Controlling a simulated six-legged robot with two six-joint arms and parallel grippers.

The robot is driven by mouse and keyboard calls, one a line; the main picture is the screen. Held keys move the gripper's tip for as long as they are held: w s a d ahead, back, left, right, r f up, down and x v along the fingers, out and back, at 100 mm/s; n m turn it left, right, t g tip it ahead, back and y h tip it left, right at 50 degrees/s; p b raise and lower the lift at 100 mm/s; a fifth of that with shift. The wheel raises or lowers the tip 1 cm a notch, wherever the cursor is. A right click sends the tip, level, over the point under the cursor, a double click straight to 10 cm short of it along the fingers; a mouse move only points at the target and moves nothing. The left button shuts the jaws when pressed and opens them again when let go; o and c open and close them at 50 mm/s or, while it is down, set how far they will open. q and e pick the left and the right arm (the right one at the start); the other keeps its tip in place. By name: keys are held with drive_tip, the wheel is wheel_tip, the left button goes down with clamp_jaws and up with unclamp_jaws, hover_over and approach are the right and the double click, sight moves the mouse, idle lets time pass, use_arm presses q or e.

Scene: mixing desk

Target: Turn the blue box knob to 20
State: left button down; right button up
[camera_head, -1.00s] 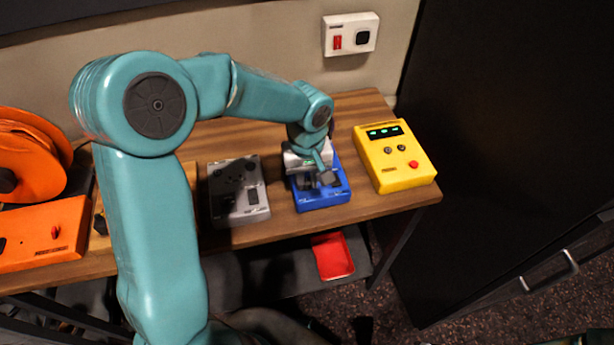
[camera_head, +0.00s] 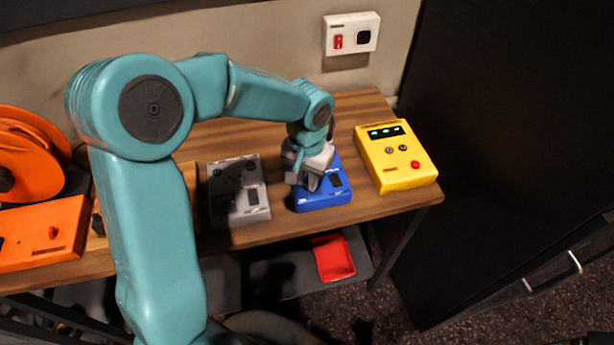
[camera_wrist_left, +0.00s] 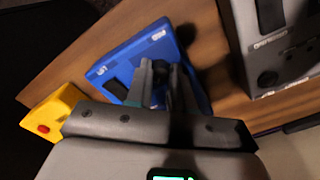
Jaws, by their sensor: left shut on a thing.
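The blue box (camera_head: 324,197) sits on the wooden desk between a grey box and a yellow box. My left gripper (camera_head: 308,183) points down over the left part of the blue box's top. In the left wrist view the blue box (camera_wrist_left: 140,52) lies beyond my left gripper (camera_wrist_left: 163,85), whose two fingers are close together over its top. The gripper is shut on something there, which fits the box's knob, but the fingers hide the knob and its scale. I cannot read its setting. My right gripper is not in view.
The yellow box (camera_head: 394,172) with a lit display stands close to the right. The grey box (camera_head: 252,212) stands close to the left. An orange device (camera_head: 40,245) is at the far left. A red tray (camera_head: 333,258) lies below the desk's front edge.

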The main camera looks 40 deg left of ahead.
use_arm(q)
drive_tip(key=shift+w+m, duration=0.1)
drive_tip(key=shift+m, duration=0.3)
drive_tip(key=c, duration=1)
unclamp_jaws()
drive_tip(key=shift+w, duration=0.1)
drive_tip(key=shift+r, duration=0.15)
wheel_tip(320, 180, up, 16)
drive_tip(key=shift+r+p, duration=0.1)
drive_tip(key=shift+p, duration=0.25)
drive_tip(key=shift+s, duration=0.2)
